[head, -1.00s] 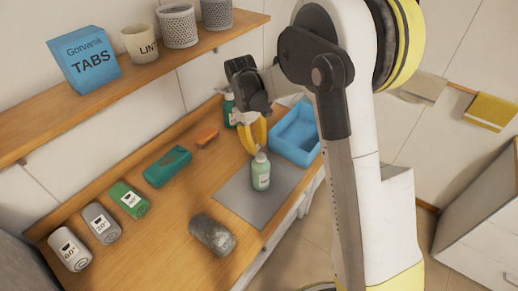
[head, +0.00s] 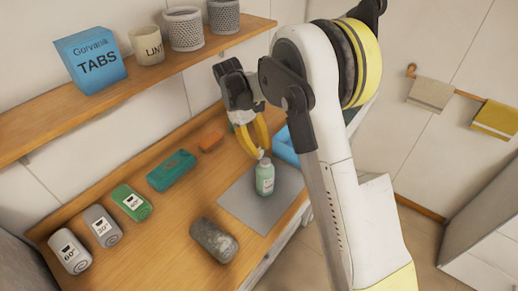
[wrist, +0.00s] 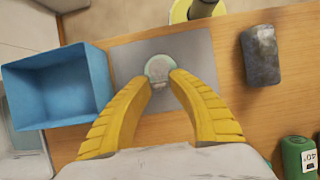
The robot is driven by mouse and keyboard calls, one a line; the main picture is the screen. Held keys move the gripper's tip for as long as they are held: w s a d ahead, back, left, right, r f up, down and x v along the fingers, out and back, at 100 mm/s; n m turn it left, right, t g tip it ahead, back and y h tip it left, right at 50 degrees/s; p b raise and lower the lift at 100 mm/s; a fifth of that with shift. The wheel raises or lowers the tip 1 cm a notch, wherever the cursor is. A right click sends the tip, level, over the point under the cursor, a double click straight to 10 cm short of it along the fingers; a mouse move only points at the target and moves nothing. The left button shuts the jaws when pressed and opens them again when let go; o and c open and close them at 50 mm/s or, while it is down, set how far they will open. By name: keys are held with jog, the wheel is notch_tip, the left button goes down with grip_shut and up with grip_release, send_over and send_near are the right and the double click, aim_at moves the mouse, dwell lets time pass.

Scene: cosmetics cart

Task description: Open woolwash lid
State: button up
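A pale green bottle (head: 265,181) with a white cap, which I take to be the woolwash, stands upright on a grey mat (head: 285,205). My gripper (head: 262,150) points down at its top, with yellow fingertips close to the cap. The wrist view shows the bottle (wrist: 159,66) from above, just beyond the fingertips. The fingers of my gripper (wrist: 163,79) are apart there, with a gap between the tips. I cannot tell whether a finger touches the cap. The label is too small to read.
A blue bin (wrist: 55,88) stands beside the mat. A shelf (head: 130,90) runs above along the wall.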

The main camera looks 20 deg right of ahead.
jog(key=o, duration=0.5)
jog(key=v, duration=1.2)
jog(key=shift+w, duration=0.1)
jog(key=s+d+f+m+t+y+b, duration=0.1)
jog(key=s+m+t+b, duration=0.15)
jog(key=s, duration=0.35)
jog(key=s+d+f+m+t+y+b, duration=0.1)
jog(key=s+d+t+b, duration=0.2)
jog(key=s, duration=0.4)
jog(key=s+f+m+t+b, duration=0.1)
jog(key=s+f+t+b, duration=0.1)
jog(key=s+b, duration=0.3)
jog(key=s+f+m+t, duration=0.1)
jog(key=s+f, duration=0.1)
jog(key=s+f+t+b, duration=0.1)
jog(key=s+f, duration=0.1)
jog(key=s, duration=0.1)
jog(key=s+f+m+t+b, duration=0.1)
jog(key=s+f, duration=0.2)
jog(key=shift+s+d+f+m+t+y, duration=0.15)
jog(key=shift+m+t+y, duration=0.1)
jog(key=shift+m+y, duration=0.15)
